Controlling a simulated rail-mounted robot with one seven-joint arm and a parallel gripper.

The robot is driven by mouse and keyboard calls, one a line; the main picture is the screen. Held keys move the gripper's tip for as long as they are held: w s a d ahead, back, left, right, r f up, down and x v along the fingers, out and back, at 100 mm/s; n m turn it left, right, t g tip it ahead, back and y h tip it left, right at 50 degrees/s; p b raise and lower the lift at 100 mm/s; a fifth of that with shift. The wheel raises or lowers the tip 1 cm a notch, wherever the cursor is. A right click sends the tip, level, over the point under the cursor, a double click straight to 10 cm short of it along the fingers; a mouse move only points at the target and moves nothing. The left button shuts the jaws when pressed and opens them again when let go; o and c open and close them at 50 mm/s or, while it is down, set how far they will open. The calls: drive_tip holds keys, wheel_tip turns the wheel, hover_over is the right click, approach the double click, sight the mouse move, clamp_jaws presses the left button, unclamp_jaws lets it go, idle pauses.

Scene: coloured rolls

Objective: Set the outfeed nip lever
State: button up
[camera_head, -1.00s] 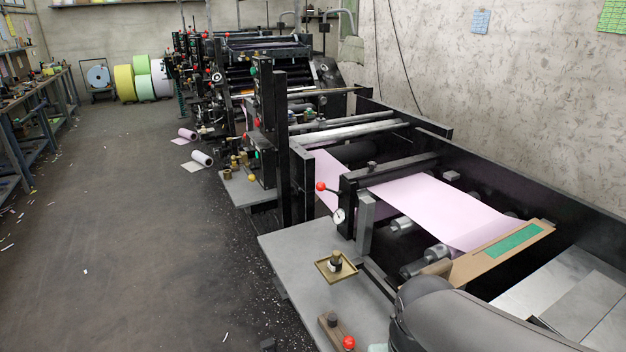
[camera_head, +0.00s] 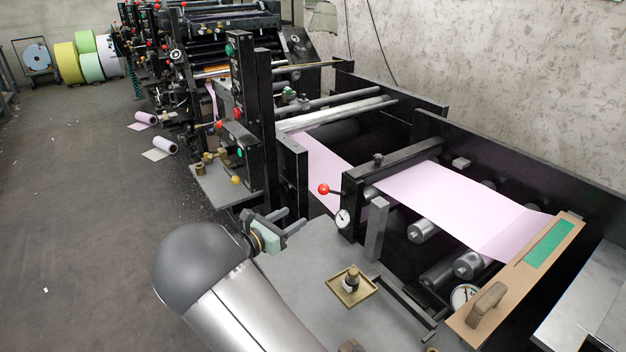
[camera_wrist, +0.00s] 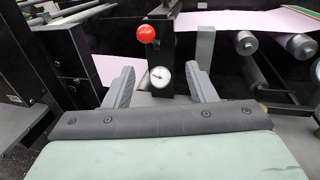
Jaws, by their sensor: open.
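The lever with a red ball knob (camera_head: 323,189) juts left from the black nip frame (camera_head: 352,205), above a round white dial gauge (camera_head: 342,218). In the wrist view the red knob (camera_wrist: 146,34) is above and beyond the fingertips, left of the middle, with the gauge (camera_wrist: 160,76) below it. My gripper (camera_head: 296,219) is open and empty, to the left of and below the knob in the head view. Its two grey fingers (camera_wrist: 160,80) point toward the lever stand in the wrist view. Neither finger touches the knob.
A pink web (camera_head: 445,205) runs over the rollers to a tan board with a green strip (camera_head: 549,244). A brass tray (camera_head: 352,287) with a small weight-like part sits on the grey table. A black upright with buttons (camera_head: 240,110) stands left of the lever.

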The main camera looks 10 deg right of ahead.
sight(320, 191)
drive_tip(key=shift+n+t, duration=0.5)
drive_tip(key=shift+n, duration=0.1)
drive_tip(key=p+x, duration=0.1)
drive_tip(key=x, duration=0.4)
drive_tip(key=w+p+x, duration=0.1)
drive_tip(key=x, duration=0.5)
drive_tip(key=a+p+x, duration=0.1)
drive_tip(key=x, duration=0.5)
drive_tip(key=shift+w+a+f, duration=0.1)
drive_tip(key=shift+w+a, duration=0.05)
drive_tip(key=shift+w, duration=0.05)
clamp_jaws()
drive_tip(key=shift+a, duration=0.1)
